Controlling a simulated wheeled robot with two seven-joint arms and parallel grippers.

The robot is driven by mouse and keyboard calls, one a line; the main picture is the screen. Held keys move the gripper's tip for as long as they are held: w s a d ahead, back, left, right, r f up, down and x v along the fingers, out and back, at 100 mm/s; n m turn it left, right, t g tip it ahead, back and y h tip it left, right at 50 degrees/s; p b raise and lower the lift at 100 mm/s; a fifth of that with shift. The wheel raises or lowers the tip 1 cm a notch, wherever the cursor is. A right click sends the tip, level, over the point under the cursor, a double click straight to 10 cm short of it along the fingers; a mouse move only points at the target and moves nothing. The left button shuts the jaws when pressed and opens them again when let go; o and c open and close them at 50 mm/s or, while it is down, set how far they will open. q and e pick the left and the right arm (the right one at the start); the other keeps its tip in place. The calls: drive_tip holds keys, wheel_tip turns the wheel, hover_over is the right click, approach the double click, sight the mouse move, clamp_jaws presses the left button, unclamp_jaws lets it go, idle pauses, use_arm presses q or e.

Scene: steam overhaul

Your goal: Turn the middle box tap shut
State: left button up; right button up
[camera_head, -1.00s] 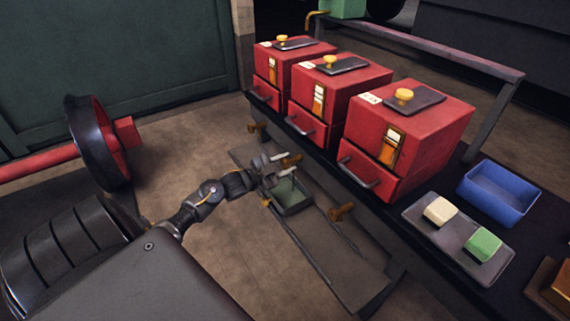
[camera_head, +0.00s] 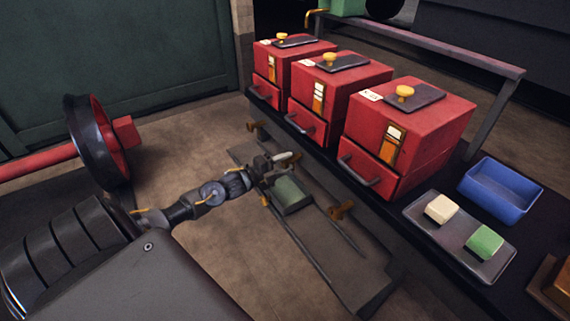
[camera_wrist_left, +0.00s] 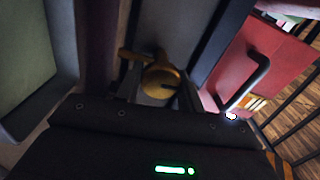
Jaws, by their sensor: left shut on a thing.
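The middle red box (camera_head: 368,87) stands on the dark bench between two similar boxes. My left gripper (camera_head: 287,160) is at the bench's front edge, below the middle box's drawer, and largely hides the middle tap in the head view. In the left wrist view the brass tap (camera_wrist_left: 160,82) sits between the fingers of the same gripper (camera_wrist_left: 158,92), which is shut on it. The exact angle of the tap's handle is hard to tell. My right gripper is not in view.
Other brass taps are at the left (camera_head: 257,128) and right (camera_head: 341,209) along the bench front. A green-lined tray (camera_head: 292,192) is below the gripper. A red drawer with a dark handle (camera_wrist_left: 247,80) is close beside it. A blue bin (camera_head: 500,190) is at right.

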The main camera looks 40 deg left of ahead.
use_arm(q)
drive_tip(key=shift+f+m, duration=0.1)
drive_tip(key=shift+m, duration=0.6)
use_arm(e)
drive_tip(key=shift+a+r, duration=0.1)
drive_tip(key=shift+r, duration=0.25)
use_arm(q)
drive_tip(key=o, duration=0.9)
drive_tip(key=shift+s, duration=0.1)
drive_tip(key=shift+s+a, duration=0.1)
drive_tip(key=shift+s, duration=0.25)
drive_tip(key=shift+p+v, duration=0.9)
drive_tip(key=shift+v, duration=4.1)
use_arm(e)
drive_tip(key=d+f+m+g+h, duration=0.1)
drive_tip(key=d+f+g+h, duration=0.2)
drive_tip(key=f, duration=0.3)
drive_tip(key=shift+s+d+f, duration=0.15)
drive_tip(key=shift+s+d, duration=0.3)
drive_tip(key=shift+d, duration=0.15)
